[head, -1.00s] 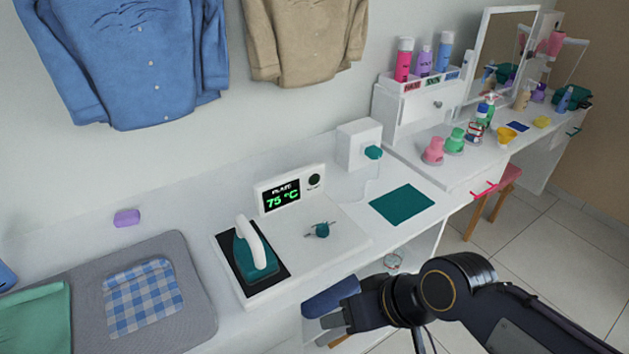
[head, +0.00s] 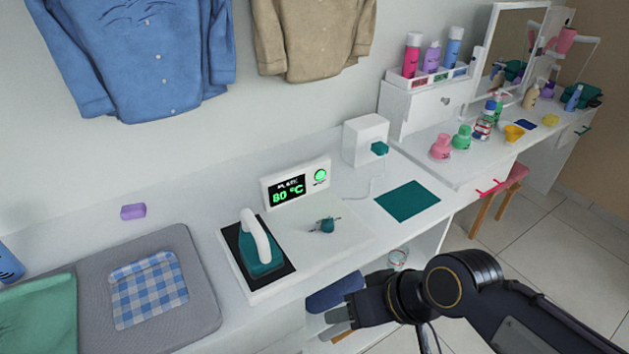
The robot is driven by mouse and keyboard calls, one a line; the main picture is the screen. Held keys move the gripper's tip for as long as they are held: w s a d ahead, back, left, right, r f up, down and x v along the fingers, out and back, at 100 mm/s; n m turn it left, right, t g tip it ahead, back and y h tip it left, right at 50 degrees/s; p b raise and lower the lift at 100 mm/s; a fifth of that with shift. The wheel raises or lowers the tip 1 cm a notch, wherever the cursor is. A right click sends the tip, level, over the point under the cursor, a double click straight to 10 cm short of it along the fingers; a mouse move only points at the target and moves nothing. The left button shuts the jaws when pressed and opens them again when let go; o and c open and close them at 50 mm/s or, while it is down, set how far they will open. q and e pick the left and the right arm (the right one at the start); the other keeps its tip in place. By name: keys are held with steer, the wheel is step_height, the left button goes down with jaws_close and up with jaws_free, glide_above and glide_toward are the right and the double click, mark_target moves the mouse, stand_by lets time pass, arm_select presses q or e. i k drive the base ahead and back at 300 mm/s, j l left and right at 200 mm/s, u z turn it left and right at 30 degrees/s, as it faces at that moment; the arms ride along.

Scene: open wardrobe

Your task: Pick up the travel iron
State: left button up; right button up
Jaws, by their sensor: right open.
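The travel iron (head: 262,254) is teal with a white arched handle. It sits on the black pad of a white iron station (head: 336,252). The station's display (head: 288,190) reads 80 °C and its round button (head: 321,176) glows green. My right gripper (head: 336,326) is in front of the counter, to the right of and nearer than the iron, apart from it. Its fingers point left and are empty. My left gripper does not show.
A grey ironing mat (head: 200,300) with a blue checked cloth (head: 149,289) and a green cloth (head: 40,315) lies left. A small teal knobbed piece (head: 323,225) sits on the station. A teal mat (head: 408,201) lies right. A purple block (head: 133,211) is behind the ironing mat.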

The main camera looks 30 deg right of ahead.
mark_target(261, 256)
steer(key=l+u, duration=0.55)
steer(key=u, duration=0.25)
steer(key=k+l+u, duration=0.15)
steer(key=u, duration=0.25)
steer(key=l, duration=0.1)
